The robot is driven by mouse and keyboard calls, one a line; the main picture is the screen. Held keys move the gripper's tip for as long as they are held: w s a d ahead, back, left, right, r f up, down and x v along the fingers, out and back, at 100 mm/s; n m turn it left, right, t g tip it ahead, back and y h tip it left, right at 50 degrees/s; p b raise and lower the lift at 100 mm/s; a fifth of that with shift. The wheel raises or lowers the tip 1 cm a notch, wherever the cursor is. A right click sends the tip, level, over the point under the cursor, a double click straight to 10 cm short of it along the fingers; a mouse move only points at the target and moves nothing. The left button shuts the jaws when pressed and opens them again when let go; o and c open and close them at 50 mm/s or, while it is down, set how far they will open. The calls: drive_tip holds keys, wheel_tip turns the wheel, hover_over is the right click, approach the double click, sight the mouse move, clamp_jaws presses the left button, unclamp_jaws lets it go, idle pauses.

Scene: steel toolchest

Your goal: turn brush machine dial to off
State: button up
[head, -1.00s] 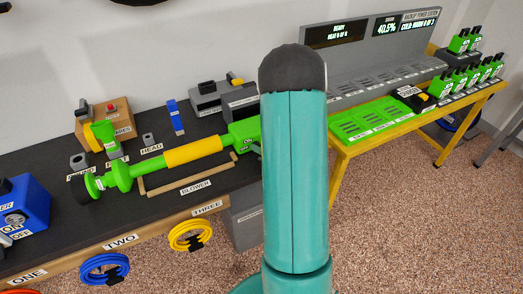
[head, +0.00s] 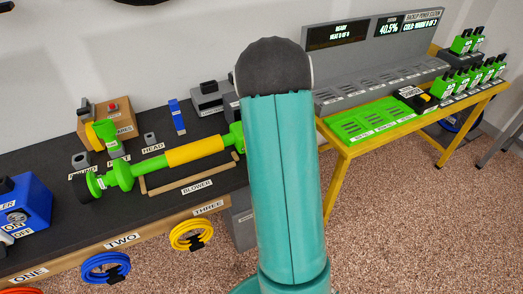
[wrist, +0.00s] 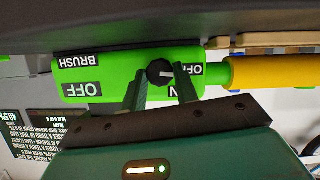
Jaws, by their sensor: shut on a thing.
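The green and yellow brush machine (head: 193,151) lies along the dark bench in the head view, its right end hidden behind my teal arm. In the wrist view, upside down, its green body (wrist: 105,68) carries BRUSH and OFF labels. A black dial (wrist: 158,69) with a white mark sits on it, the mark lying toward the right of the picture. A second OFF label (wrist: 191,70) is just right of the dial, and an ON label (wrist: 184,96) is partly covered by a finger. My gripper (wrist: 159,80) is shut on the dial, one dark finger each side.
A wooden rack (head: 190,187) lies in front of the machine. A blue box (head: 22,205) stands at the left, a yellow table (head: 343,160) with a green charging tray at the right. Coiled yellow (head: 191,235) and blue (head: 106,268) cables hang at the bench front.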

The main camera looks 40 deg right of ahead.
drive_tip(key=shift+n, duration=0.4)
drive_tip(key=shift+h, duration=0.4)
drive_tip(key=o, duration=1)
drive_tip(key=shift+s+a, duration=0.1)
